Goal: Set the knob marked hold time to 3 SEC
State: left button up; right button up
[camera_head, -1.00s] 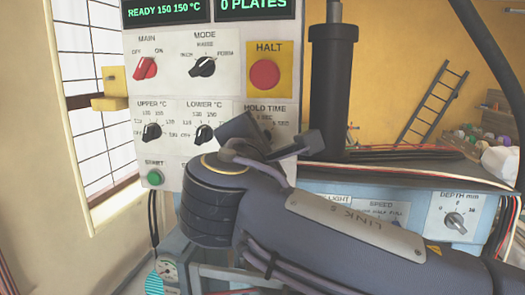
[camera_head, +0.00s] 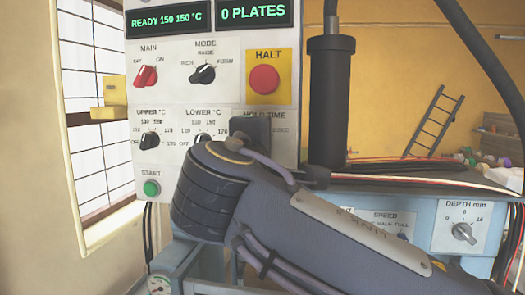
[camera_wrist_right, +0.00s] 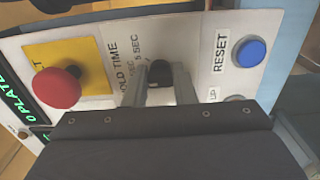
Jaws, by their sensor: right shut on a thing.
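The hold time knob (camera_wrist_right: 160,71) is small and black, on the white control panel (camera_head: 228,85). In the right wrist view it sits between the two grey fingers of my right gripper (camera_wrist_right: 160,82), which is shut on it. Parts of its label, HOLD TIME and 5 SEC, show beside it. I cannot tell which mark the knob points to. In the head view my right gripper (camera_head: 250,131) covers the knob, and only the top of its label shows. My left gripper is not in view.
The red HALT button (camera_head: 265,79) is just above the gripper and also close by in the wrist view (camera_wrist_right: 57,88). A blue RESET button (camera_wrist_right: 249,52) is on the other side. The upper and lower temperature knobs and a green START button (camera_head: 152,188) are to the left.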

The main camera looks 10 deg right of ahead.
jog(key=o, duration=1)
jog(key=b+v, duration=0.1)
jog(key=v, duration=0.7)
jog(key=shift+b, duration=0.3)
jog(key=shift+f, duration=0.1)
